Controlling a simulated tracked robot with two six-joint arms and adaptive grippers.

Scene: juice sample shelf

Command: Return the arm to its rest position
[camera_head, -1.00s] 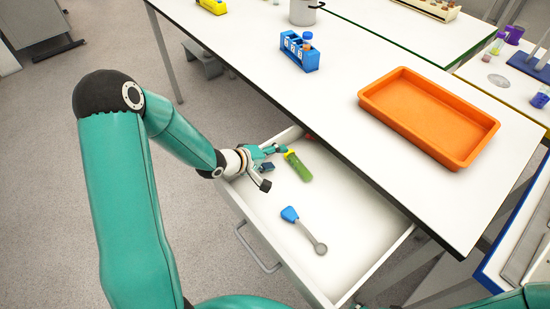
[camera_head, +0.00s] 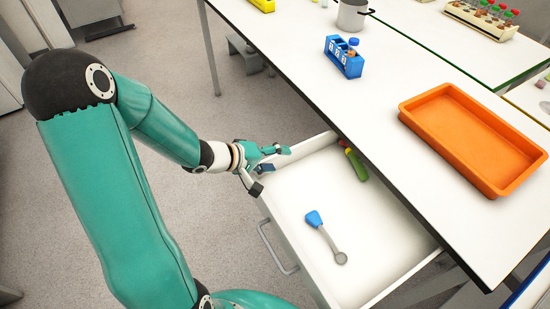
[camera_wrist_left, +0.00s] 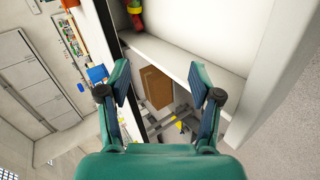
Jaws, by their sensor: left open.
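My left arm comes in from the left, with its gripper (camera_head: 270,168) at the left edge of the open drawer. Its fingers are apart, with nothing between them; the left wrist view shows the same gap (camera_wrist_left: 160,88). A green object with a yellow band and red end (camera_head: 356,165) lies in the drawer near the table edge, apart from the gripper. Its red and yellow part shows at the top of the left wrist view (camera_wrist_left: 135,9). My right gripper is not in view.
The white drawer (camera_head: 365,267) is pulled out under the table and also holds a blue-and-grey tool (camera_head: 325,236). On the table stand an orange tray (camera_head: 408,116), a blue rack (camera_head: 345,66) and a metal pot (camera_head: 351,16). Floor left of the drawer is clear.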

